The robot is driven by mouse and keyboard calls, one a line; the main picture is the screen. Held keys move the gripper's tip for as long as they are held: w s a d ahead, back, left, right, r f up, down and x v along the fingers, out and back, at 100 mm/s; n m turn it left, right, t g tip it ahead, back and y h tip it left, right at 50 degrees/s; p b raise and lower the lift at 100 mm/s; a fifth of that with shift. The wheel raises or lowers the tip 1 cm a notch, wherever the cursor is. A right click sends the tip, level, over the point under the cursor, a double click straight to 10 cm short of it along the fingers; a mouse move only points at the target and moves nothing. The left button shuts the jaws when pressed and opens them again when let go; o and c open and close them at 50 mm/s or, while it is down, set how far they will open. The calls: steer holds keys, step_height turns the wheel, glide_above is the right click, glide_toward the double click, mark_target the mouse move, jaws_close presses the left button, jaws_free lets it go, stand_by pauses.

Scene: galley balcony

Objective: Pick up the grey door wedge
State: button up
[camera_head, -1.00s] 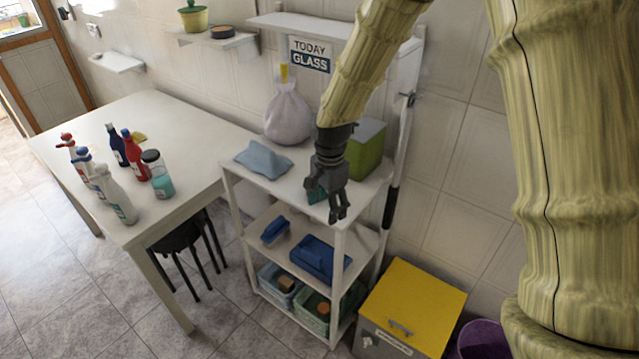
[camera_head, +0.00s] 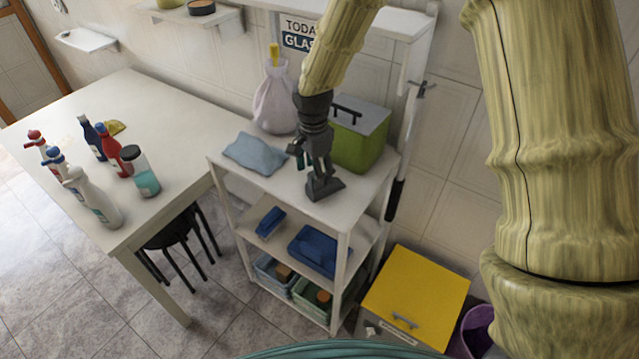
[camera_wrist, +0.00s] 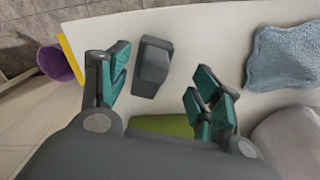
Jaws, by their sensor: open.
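The grey door wedge (camera_head: 327,188) lies on the white top shelf, near its front right corner. In the wrist view the wedge (camera_wrist: 152,66) is a dark block between the lines of the two fingers, closer to the left finger. My gripper (camera_head: 312,164) is open and empty, pointing down just above and beside the wedge. Its teal-padded fingers are spread apart in the wrist view (camera_wrist: 163,76). I cannot tell whether a finger touches the wedge.
A green box with a grey lid (camera_head: 362,140) stands close behind my gripper. A blue cloth (camera_head: 255,153) and a tied bag (camera_head: 277,100) are to the left on the shelf unit (camera_head: 290,195). A yellow-lidded bin (camera_head: 415,295) stands on the floor at right.

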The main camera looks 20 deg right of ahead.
steer(key=shift+s+a+f, duration=0.1)
steer(key=shift+s+f, duration=0.2)
steer(key=shift+f+p, duration=0.25)
steer(key=shift+p, duration=0.15)
steer(key=shift+s+f+p, duration=0.15)
steer(key=shift+f+p, duration=0.35)
steer(key=shift+f, duration=0.65)
steer(key=shift+s+f+p, duration=0.1)
steer(key=shift+f+p, duration=0.35)
steer(key=shift+f, duration=0.65)
steer(key=c, duration=1.1)
